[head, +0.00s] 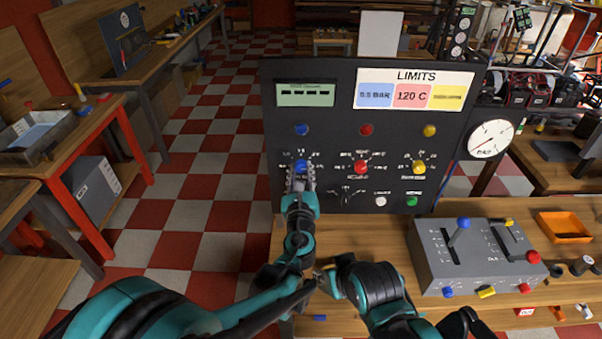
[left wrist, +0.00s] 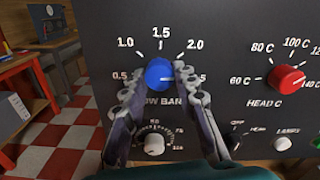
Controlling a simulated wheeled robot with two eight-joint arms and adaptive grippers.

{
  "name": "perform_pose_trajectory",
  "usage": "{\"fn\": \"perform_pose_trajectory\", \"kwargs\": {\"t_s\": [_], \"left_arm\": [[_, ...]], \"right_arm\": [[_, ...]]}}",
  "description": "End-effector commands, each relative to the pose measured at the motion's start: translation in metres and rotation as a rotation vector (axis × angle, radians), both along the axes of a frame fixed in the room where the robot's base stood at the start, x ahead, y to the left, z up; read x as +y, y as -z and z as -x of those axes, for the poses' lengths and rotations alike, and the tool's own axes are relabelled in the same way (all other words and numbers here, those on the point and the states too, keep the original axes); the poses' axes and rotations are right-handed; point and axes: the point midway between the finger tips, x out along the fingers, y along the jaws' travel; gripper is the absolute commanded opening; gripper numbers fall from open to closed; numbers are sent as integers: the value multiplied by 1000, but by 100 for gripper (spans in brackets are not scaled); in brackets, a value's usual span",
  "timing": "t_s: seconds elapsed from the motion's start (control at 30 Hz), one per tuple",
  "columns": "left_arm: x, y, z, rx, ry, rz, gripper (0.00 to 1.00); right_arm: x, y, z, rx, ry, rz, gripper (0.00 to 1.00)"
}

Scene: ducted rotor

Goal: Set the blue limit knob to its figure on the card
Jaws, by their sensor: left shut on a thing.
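The blue limit knob (head: 301,167) is on the dark upright panel, with its marks around it. In the left wrist view the blue knob (left wrist: 158,73) has marks 0.5, 1.0, 1.5 and 2.0; a finger hides the mark at lower right. My left gripper (left wrist: 156,82) is shut on the knob, one finger at each side. It also shows in the head view (head: 300,178). I cannot make out where the knob points. The LIMITS card (head: 416,77) has a blue field ending in "5 BAR"; its first digit is blurred. My right arm shows at bottom centre; its fingers are unclear.
A red knob (head: 361,168) and a yellow knob (head: 419,167) sit to the right on the panel. A small knob (left wrist: 154,144) is just below, between my fingers. A grey lever box (head: 475,258) and an orange tray (head: 563,227) stand on the bench at right.

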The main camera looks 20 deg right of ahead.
Motion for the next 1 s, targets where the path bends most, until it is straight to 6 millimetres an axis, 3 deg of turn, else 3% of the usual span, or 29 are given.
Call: {"fn": "perform_pose_trajectory", "kwargs": {"t_s": [1.0], "left_arm": [[-1,0,0,266,0,925,0]], "right_arm": [[0,13,0,0,0,0,40]]}}
